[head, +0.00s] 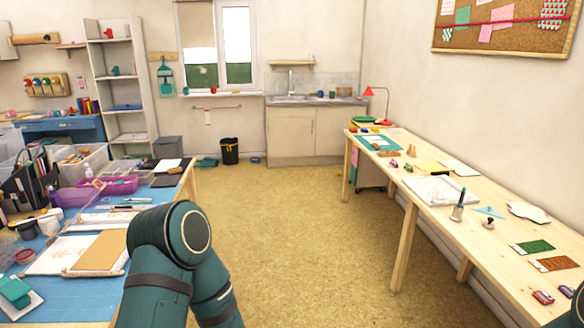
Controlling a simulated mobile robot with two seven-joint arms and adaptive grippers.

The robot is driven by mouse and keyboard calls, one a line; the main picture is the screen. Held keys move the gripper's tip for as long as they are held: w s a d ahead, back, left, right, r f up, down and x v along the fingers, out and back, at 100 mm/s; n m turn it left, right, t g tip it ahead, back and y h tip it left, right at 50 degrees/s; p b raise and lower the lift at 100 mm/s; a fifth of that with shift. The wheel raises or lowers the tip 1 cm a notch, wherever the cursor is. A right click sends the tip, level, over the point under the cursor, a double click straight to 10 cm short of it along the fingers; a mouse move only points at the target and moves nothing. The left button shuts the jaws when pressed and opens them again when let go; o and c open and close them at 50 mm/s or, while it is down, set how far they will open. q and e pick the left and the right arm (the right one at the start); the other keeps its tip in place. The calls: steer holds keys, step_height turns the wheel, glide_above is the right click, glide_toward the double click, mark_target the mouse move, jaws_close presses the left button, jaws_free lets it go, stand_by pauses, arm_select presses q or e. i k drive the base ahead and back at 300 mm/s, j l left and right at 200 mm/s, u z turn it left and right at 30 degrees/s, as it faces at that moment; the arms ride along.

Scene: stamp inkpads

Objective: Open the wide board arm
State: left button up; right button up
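I cannot tell for sure which thing is the wide board arm. A flat pale board (62,253) with a tan card (103,250) on it lies on the left table, close to my arm. Its front edge carries small pale rolled or wooden parts, too small to make out. A white flat tray-like board (433,190) lies on the right table. My teal arm links fill the lower middle, and a bit of my other arm shows at the lower right edge. Neither gripper is in view.
The left table (105,222) is crowded with a purple bin (121,185), clear boxes, pens and a teal stamp-like item (15,290). The right table (455,222) holds stamps, inkpads and cards. The tan floor (290,230) between them is clear. A black bin (230,151) stands behind.

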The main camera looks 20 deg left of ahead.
mark_target(103, 274)
steer(key=i+u, duration=0.5)
steer(key=i+l+u, duration=0.1)
steer(key=i+u, duration=0.4)
steer(key=i, duration=0.15)
